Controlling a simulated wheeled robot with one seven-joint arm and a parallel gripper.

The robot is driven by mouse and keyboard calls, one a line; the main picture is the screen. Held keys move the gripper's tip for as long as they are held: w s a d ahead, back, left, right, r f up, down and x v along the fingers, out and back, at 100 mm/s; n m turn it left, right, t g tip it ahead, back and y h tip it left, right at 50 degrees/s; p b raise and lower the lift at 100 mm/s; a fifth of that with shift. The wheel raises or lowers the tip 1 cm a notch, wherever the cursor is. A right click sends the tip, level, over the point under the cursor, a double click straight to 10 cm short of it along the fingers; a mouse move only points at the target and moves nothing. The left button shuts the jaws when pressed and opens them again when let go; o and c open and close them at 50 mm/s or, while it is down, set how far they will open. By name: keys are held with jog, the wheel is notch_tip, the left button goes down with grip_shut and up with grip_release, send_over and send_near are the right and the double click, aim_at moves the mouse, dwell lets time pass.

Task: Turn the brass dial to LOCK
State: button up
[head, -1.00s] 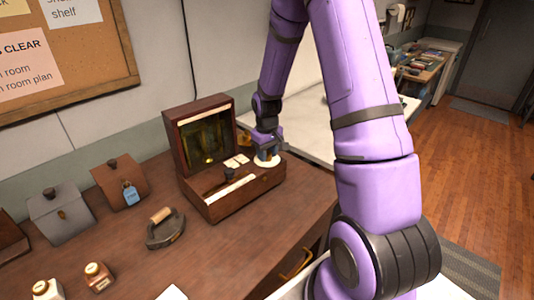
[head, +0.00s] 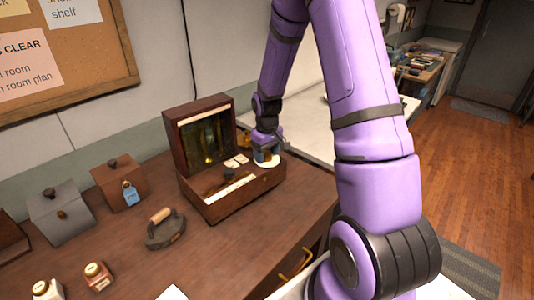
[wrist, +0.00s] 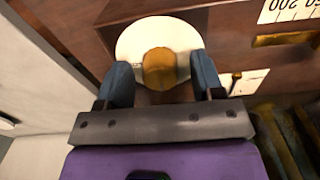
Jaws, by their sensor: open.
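The round brass dial (wrist: 159,68) sits on a white disc (wrist: 128,42) in the wrist view, on the right part of a wooden box. The disc has small markings that I cannot read. My gripper (wrist: 162,76) is open, with one blue fingertip on each side of the dial. I cannot tell whether the fingers touch it. In the head view my gripper (head: 267,157) points down over the white disc (head: 262,164) at the right end of the open wooden box (head: 243,203); it mostly hides the dial there.
The box's raised lid (head: 199,108) stands behind. A flat iron (head: 164,229), a brown box with a blue tag (head: 113,182), a grey box (head: 57,220) and two small bottles (head: 97,275) stand to the left. Brass strips (wrist: 285,140) lie right of the dial.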

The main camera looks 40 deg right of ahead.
aim_at(267, 153)
jog(key=shift+r, duration=0.1)
notch_tip(267, 153, up, 11)
jog(key=shift+f, duration=0.2)
dwell(0.4)
dwell(0.3)
jog(key=s+a+r+t, duration=0.1)
jog(key=s+a+r, duration=0.35)
jog(key=r, duration=0.35)
jog(key=s+a+r+t, duration=0.1)
jog(key=s+a+r, duration=0.3)
jog(key=s+r, duration=0.25)
jog(key=s+a+r+t, duration=0.1)
jog(key=s+a+r, duration=0.1)
jog(key=s, duration=0.6)
jog(key=s+a+r+m+t, duration=0.1)
jog(key=s+a+r+t, duration=0.1)
jog(key=s, duration=0.6)
notch_tip(267, 153, up, 3)
jog(key=shift+a+f, duration=0.1)
jog(key=shift+a, duration=0.7)
